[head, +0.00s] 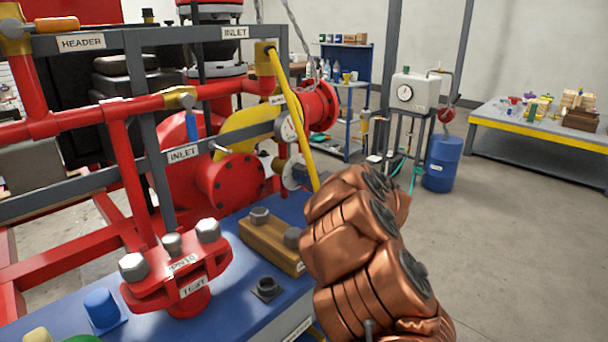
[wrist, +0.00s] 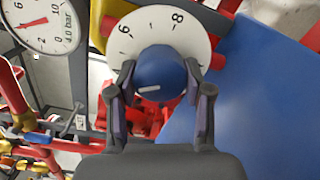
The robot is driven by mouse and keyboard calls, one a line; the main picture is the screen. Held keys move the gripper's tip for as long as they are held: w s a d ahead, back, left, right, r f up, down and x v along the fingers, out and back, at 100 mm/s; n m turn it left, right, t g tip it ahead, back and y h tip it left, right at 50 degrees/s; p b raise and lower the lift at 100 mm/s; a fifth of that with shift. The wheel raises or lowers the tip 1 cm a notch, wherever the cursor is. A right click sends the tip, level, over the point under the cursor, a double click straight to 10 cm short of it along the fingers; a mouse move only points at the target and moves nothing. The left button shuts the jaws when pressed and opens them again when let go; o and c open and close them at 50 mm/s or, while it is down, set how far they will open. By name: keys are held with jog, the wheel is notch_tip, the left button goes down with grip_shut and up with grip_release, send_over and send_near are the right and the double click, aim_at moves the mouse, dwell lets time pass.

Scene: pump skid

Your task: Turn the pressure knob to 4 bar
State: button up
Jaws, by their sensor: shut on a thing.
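In the wrist view the pressure knob (wrist: 160,72) is a round blue knob with a short white mark, in front of a white dial plate (wrist: 152,22). The numerals 6 and 8 show on the plate; its lower part is hidden behind my fingers and the knob. My gripper (wrist: 160,66) is shut on the knob, one finger at each side. The white mark lies nearly level, left of the knob's middle. A round gauge (wrist: 40,40) at the upper left has a red needle pointing left and reads "4.0 bar". In the head view my copper arm hides the gripper.
A blue skid top (head: 225,270) with a red flange (head: 175,270) and a wooden block (head: 270,240) lies beside my arm. Red pipes and a yellow bar (head: 293,115) stand close behind. Open floor lies right, before a blue drum (head: 441,165).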

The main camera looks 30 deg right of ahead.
dwell(0.4)
jog(key=o, duration=1.2)
jog(key=shift+c, duration=0.2)
jog(key=shift+s, duration=0.1)
jog(key=v, duration=1.2)
